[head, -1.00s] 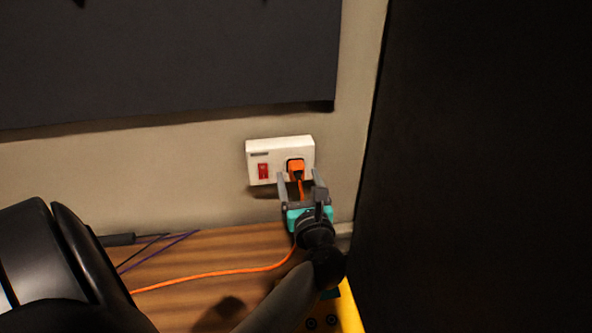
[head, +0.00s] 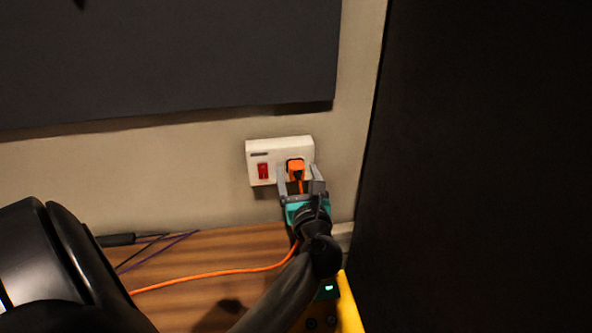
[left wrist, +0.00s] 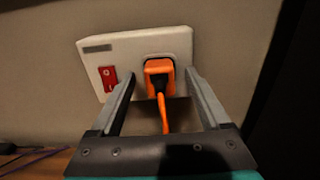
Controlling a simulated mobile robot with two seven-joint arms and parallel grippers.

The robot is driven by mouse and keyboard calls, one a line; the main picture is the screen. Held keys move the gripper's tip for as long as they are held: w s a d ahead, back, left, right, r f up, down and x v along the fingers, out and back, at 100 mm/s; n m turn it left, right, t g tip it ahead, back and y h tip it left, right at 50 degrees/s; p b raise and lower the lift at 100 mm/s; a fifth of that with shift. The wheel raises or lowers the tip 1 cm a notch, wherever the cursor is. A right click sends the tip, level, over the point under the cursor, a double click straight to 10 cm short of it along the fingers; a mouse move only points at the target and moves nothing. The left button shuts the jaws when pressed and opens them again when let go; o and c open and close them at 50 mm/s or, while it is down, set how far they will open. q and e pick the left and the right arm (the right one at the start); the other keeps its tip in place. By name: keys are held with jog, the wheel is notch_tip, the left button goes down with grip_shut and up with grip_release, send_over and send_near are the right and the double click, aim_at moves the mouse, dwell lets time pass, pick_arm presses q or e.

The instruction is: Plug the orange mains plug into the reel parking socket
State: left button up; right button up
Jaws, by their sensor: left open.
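The orange mains plug (head: 296,165) sits in the white wall socket (head: 279,147) beside a red switch. Its orange cable hangs from it and runs left over the wooden desk. My left gripper (head: 297,172) is open, with its fingers reaching up on either side of the plug. In the left wrist view the plug (left wrist: 159,68) lies between the open fingers, and gaps show on both sides. The socket plate (left wrist: 119,51) is just beyond the fingertips. The reel parking socket cannot be made out. My right gripper is not in view.
A yellow-edged object (head: 350,303) with a small green light is at the bottom, partly behind my left arm. Dark and purple cables (head: 160,250) lie on the wooden desk (head: 240,245). A dark panel hangs above the socket, and a large black surface fills the right.

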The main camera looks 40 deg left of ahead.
aim_at(298, 175)
pick_arm(q)
jog(key=shift+c, duration=0.2)
dwell(0.4)
grip_shut()
dwell(0.4)
jog(key=shift+d, duration=0.15)
dwell(0.4)
jog(key=shift+v, duration=2.85)
